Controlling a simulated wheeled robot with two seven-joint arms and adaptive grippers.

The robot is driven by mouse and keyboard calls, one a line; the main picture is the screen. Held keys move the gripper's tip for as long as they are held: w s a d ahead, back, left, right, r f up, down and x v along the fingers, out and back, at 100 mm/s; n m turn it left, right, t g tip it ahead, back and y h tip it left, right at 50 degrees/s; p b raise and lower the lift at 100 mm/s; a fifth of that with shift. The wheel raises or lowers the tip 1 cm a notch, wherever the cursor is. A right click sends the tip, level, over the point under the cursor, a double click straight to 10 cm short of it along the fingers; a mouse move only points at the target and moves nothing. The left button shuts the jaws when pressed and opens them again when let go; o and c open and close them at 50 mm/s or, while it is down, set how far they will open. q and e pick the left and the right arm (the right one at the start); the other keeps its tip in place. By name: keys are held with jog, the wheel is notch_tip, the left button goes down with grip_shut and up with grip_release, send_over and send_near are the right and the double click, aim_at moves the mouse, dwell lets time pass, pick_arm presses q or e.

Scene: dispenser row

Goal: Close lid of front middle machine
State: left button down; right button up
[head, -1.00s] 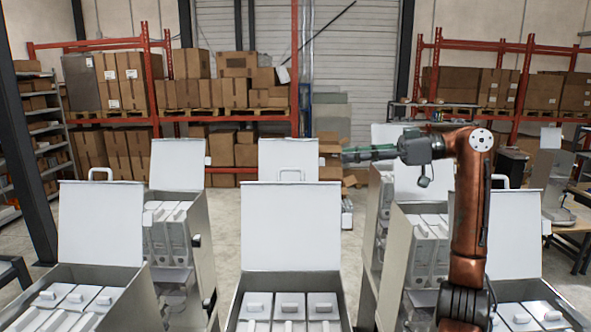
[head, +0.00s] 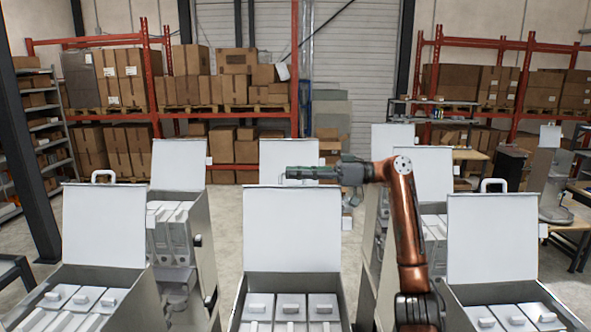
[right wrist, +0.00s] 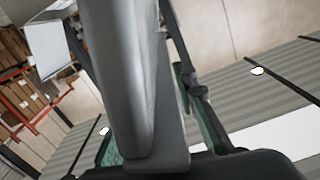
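The front middle machine (head: 238,312) is a grey box with white blocks inside. Its white lid (head: 292,232) stands upright, open. My right gripper (head: 296,173) reaches in from the right at the lid's top edge and covers the place of the lid's handle. In the right wrist view, a thick grey part (right wrist: 140,80) passes between the green-padded fingers of my right gripper (right wrist: 155,135). The fingers look spread to either side of it; I cannot tell whether it is lid or handle, or whether they touch it. My left gripper is not in view.
Open-lidded machines stand at front left (head: 103,225) and front right (head: 492,238), with others (head: 180,215) behind. Narrow gaps separate them. Shelves with cardboard boxes (head: 235,95) line the back wall.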

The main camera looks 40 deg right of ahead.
jog(key=shift+c, duration=0.2)
jog(key=shift+a, duration=0.1)
grip_shut()
dwell(0.5)
